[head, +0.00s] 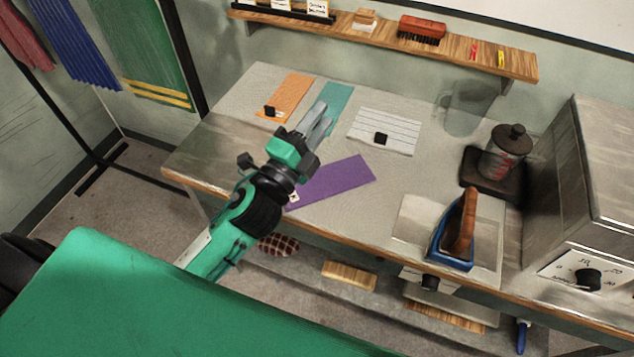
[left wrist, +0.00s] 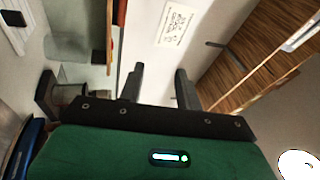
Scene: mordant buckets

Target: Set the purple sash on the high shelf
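The purple sash (head: 338,181) lies flat on the worktable in the head view, its near left end partly behind my left arm. My left gripper (head: 318,118) is above the table, beyond and left of the sash, and does not touch it. In the left wrist view its two fingers (left wrist: 160,85) are apart with nothing between them. A wooden shelf (left wrist: 245,42) high on the wall shows there, seen from below with a bracket. I take it for the high shelf; its top is hidden. My right gripper is in neither view.
The worktable (head: 240,125) also holds an orange strip (head: 287,95), a teal strip (head: 334,105), a lined sheet (head: 384,132), a clear beaker (head: 466,108) and a blue iron (head: 455,235). A lower wall shelf (head: 385,37) carries a red brush (head: 422,29). A grey box (head: 585,180) stands right.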

